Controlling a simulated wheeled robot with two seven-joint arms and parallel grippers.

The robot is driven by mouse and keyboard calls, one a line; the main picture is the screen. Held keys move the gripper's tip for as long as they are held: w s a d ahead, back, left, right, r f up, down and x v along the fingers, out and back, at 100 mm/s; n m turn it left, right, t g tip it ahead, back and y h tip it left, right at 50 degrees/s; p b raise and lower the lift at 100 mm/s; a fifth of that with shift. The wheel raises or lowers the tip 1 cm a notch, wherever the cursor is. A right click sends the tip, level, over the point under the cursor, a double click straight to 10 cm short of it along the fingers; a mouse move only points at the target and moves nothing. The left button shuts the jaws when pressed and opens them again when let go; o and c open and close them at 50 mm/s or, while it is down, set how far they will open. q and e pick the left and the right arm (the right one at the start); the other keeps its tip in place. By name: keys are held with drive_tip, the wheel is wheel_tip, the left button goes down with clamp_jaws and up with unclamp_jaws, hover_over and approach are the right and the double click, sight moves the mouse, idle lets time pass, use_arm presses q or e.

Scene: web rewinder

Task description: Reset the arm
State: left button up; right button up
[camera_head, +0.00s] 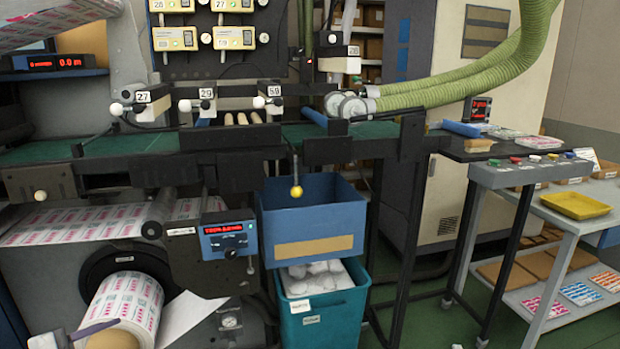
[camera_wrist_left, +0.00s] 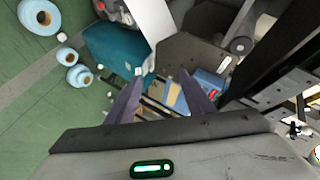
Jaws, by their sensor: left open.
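My left gripper (camera_wrist_left: 159,76) shows in the left wrist view, with two purple-grey fingers spread apart and nothing seen between them. Beyond the fingers are cardboard-brown and blue items, apart from them as far as I can tell. In the head view, a purple-grey piece at the lower left edge may be part of my left gripper, but I cannot be sure. My right gripper is in neither view. The web rewinder fills the head view, with a yellow-knobbed lever (camera_head: 296,191) hanging below its green bed and a printed roll (camera_head: 127,303) at the lower left.
A blue box (camera_head: 312,215) hangs over a teal bin (camera_head: 322,312) of white scrap. A side table with a yellow tray (camera_head: 577,205) stands at right. Green hoses (camera_head: 460,75) cross above the bed. Blue rolls (camera_wrist_left: 80,76) lie on the green floor in the wrist view.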

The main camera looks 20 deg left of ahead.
use_arm(q)
drive_tip(key=s+d+f+n+g, duration=0.1)
drive_tip(key=s+d+f+n, duration=0.35)
drive_tip(key=d+f, duration=0.4)
drive_tip(key=s+d+f+n+g, duration=0.25)
drive_tip(key=s+d+f, duration=0.35)
drive_tip(key=d+f, duration=0.3)
drive_tip(key=s+d+n+g, duration=0.1)
drive_tip(key=s+d+n, duration=0.1)
drive_tip(key=d, duration=0.9)
drive_tip(key=s+d+n+h, duration=0.1)
drive_tip(key=s+d+n, duration=0.1)
drive_tip(key=d, duration=0.9)
drive_tip(key=shift+s+d+f+g+h, duration=0.3)
drive_tip(key=shift+s+f+g, duration=0.1)
drive_tip(key=shift+s, duration=0.5)
drive_tip(key=shift+a, duration=0.1)
